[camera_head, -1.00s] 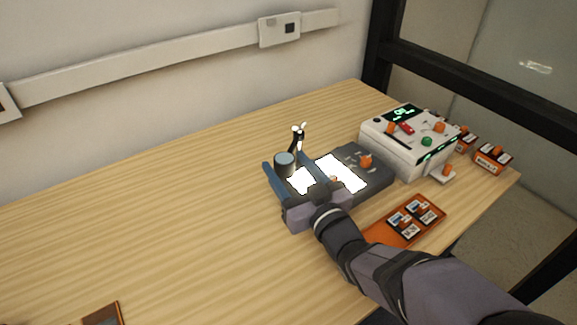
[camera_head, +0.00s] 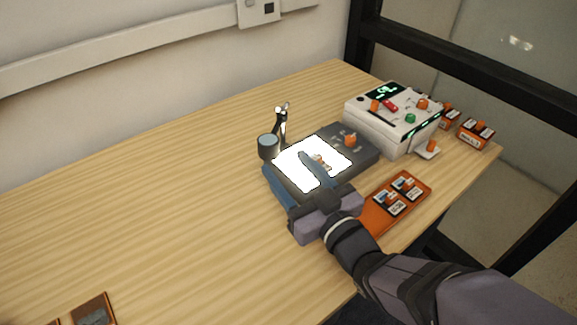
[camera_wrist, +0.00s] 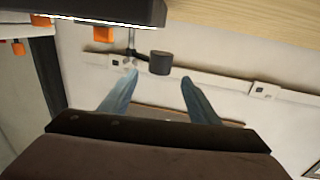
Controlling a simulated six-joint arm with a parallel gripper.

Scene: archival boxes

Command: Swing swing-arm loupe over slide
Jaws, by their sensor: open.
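The swing-arm loupe is a dark cylinder (camera_head: 268,146) with a pale top, on a thin jointed arm and post (camera_head: 281,122). It hangs beside the back left corner of the lit panel (camera_head: 290,153), not over its middle. A small brownish item, seemingly the slide (camera_head: 321,160), lies on the panel, partly hidden by a finger. My gripper (camera_head: 284,162) is open and empty, one blue finger over the panel and one along its left side. In the wrist view, the loupe (camera_wrist: 161,63) shows beyond and between the open fingertips (camera_wrist: 160,77), apart from them.
A white instrument box (camera_head: 390,120) with coloured knobs stands at the right. An orange tray (camera_head: 378,213) of slides lies in front of the light box, close to my arm. Small orange boxes (camera_head: 476,133) sit at the right edge.

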